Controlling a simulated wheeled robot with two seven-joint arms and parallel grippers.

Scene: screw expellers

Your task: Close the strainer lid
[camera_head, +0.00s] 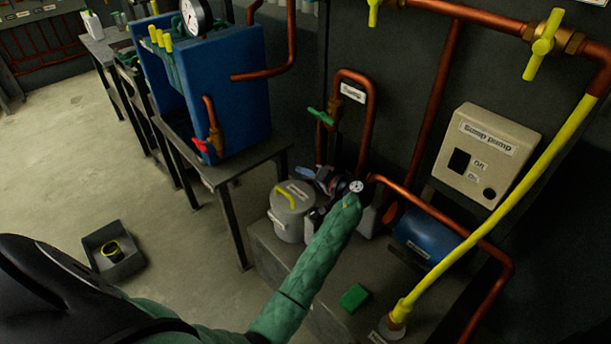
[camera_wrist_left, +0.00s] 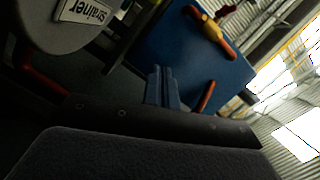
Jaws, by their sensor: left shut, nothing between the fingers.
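The strainer is a grey round pot (camera_head: 288,228) on a low dark ledge. Its grey lid (camera_head: 296,204), with a yellow handle (camera_head: 285,195) and a white label, appears to lie over the top; I cannot tell whether it is fully seated. In the left wrist view, a grey rounded surface labelled "strainer" (camera_wrist_left: 40,27) fills the upper left. My left gripper (camera_head: 307,172) is just behind the pot's top, at the end of the green-sleeved arm. Its blue-grey fingers (camera_wrist_left: 160,85) are together and empty, apart from the labelled surface. My right gripper is out of view.
A blue tank (camera_head: 240,85) on a dark table stands left of the pot. Copper pipes and a green-handled valve (camera_head: 319,116) are behind it. A blue pump (camera_head: 427,238) and yellow pipe lie right. A green block (camera_head: 354,297) sits on the ledge; a grey bin (camera_head: 120,270) is on the floor.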

